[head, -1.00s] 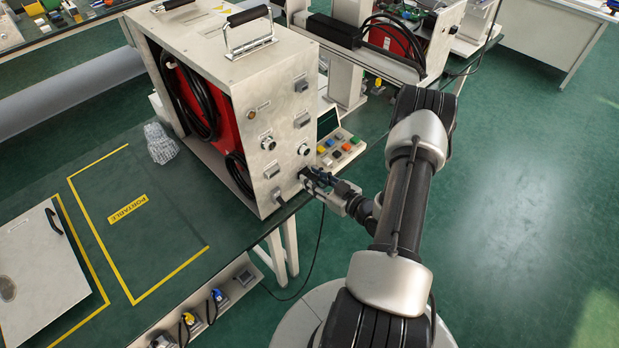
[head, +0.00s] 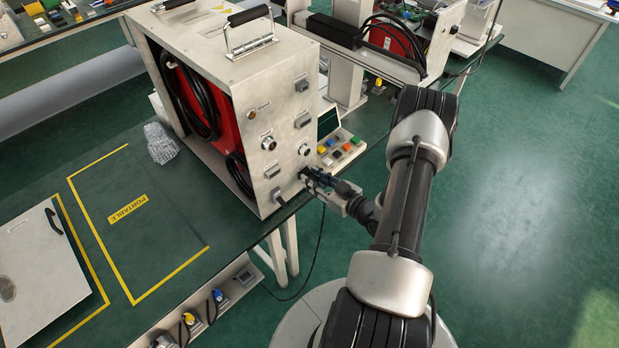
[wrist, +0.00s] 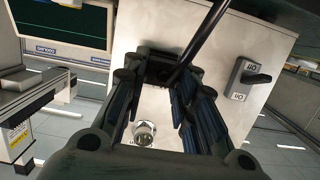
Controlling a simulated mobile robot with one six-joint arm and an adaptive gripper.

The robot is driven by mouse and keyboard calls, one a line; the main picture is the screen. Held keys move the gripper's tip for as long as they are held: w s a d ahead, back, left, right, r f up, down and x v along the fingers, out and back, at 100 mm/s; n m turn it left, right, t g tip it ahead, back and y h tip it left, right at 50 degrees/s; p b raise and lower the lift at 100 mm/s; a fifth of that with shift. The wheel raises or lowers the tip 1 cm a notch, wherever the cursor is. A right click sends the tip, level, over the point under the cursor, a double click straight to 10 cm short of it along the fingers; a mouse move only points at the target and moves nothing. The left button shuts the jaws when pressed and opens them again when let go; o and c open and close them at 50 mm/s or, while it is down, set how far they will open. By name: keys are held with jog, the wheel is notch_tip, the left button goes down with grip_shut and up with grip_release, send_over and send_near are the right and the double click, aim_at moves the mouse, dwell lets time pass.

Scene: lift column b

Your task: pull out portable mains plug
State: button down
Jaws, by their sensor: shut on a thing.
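The portable unit (head: 240,95) is a pale metal case with an open side, a red inside and coiled black cable, standing on the green bench. My gripper (head: 318,180) is at the lower right of its end panel, shut on the dark mains plug. In the wrist view, my gripper's fingers (wrist: 168,95) stand on both sides of the black plug (wrist: 160,70), which sits at the panel face with a black cable rising from it. Whether the plug is still seated in its socket cannot be told, as the fingers hide the joint.
A round metal connector (wrist: 145,133) and a rotary switch (wrist: 252,78) are on the panel near my fingers. A keypad with coloured buttons (head: 340,148) stands beside the case. A yellow-outlined area marked PORTABLE (head: 128,209) on the bench is empty. Open floor lies at the right.

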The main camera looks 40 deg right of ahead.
jog(key=shift+s, duration=0.65)
jog(key=f+v, duration=0.1)
jog(key=v, duration=0.5)
jog(key=shift+s+f, duration=0.15)
jog(key=shift+s, duration=0.1)
dwell(0.7)
